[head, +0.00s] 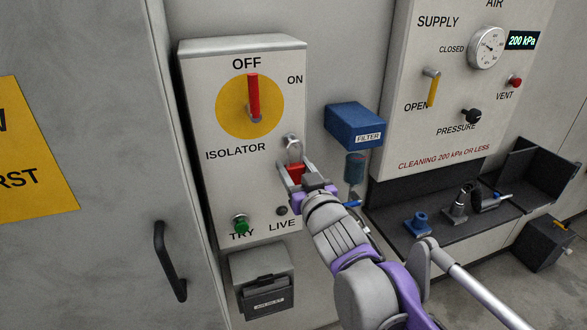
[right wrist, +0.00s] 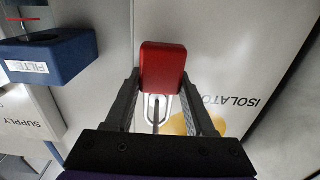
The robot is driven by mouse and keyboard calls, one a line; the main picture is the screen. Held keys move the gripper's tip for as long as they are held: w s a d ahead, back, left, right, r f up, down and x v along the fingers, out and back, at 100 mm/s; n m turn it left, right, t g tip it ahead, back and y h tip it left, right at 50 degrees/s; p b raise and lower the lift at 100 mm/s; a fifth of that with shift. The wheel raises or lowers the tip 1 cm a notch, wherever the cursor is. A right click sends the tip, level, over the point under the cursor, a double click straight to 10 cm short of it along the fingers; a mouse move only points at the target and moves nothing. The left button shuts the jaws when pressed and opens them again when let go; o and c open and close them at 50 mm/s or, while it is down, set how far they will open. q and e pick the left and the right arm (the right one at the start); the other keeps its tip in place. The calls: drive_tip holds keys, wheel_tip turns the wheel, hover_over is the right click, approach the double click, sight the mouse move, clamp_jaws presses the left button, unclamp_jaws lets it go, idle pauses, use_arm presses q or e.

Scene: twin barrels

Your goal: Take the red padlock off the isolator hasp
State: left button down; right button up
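The red padlock (head: 297,170) is at the hasp (head: 292,142) on the lower right of the isolator box, with its grey shackle up at the hasp. My right gripper (head: 296,178) has its two fingers on either side of the padlock body. In the right wrist view the red body (right wrist: 163,66) sits between the fingertips, which appear to touch its sides, and the pale shackle loop (right wrist: 157,108) shows beyond it. Whether the shackle is locked cannot be told. The isolator's red handle (head: 254,96) stands upright at OFF. My left gripper is not in view.
A blue filter block (head: 354,125) is just right of the padlock. The green TRY button (head: 240,223) and a grey box (head: 263,280) are below. A supply panel (head: 440,90) and a black shelf with tools (head: 405,225) are at the right. A cabinet door handle (head: 168,262) protrudes at the left.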

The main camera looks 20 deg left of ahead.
drive_tip(key=c, duration=0.6)
drive_tip(key=shift+r, duration=0.1)
drive_tip(key=shift+r, duration=0.15)
drive_tip(key=shift+s+d, duration=0.1)
drive_tip(key=shift+s+d+r, duration=0.25)
drive_tip(key=shift+s+d, duration=0.25)
drive_tip(key=shift+s, duration=0.25)
drive_tip(key=shift+s+d+r, duration=0.25)
drive_tip(key=shift+s+d, duration=0.25)
drive_tip(key=shift+s, duration=0.2)
drive_tip(key=shift+s, duration=0.1)
drive_tip(key=b, duration=0.1)
approach(302, 172)
drive_tip(key=shift+s+a+r, duration=0.1)
drive_tip(key=shift+a+r, duration=0.2)
drive_tip(key=shift+r, duration=0.25)
drive_tip(key=shift+s+a+r, duration=0.15)
drive_tip(key=shift+a+r, duration=0.1)
drive_tip(key=shift+r, duration=0.25)
drive_tip(key=shift+w, duration=0.1)
